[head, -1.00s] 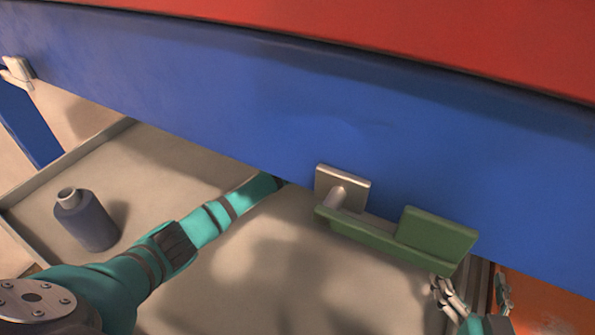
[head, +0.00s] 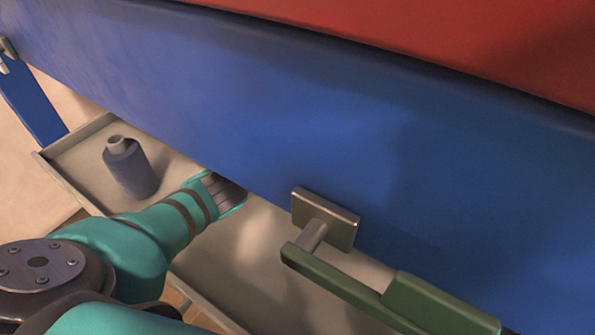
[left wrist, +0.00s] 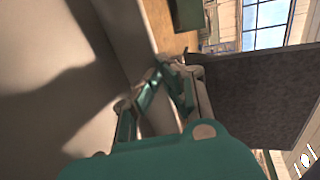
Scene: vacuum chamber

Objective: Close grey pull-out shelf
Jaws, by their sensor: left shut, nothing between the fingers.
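The grey pull-out shelf (head: 84,158) sticks out from under a blue panel in the head view, with its rim at the lower left. Its far part is hidden beneath the panel. My left arm crosses over it, and its gripper is hidden there under the panel. In the left wrist view my left gripper (left wrist: 164,68) is shut and empty, close to a grey wall that looks like the shelf's (left wrist: 125,38). I cannot tell whether it touches the wall. My right gripper is out of view.
A dark blue-grey bottle (head: 131,170) stands upright on the shelf. The blue panel (head: 240,110) overhangs it, with a metal bracket (head: 328,217) and green handle (head: 340,285) jutting out at the lower right. A dark grey panel (left wrist: 255,95) lies right of the gripper in the wrist view.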

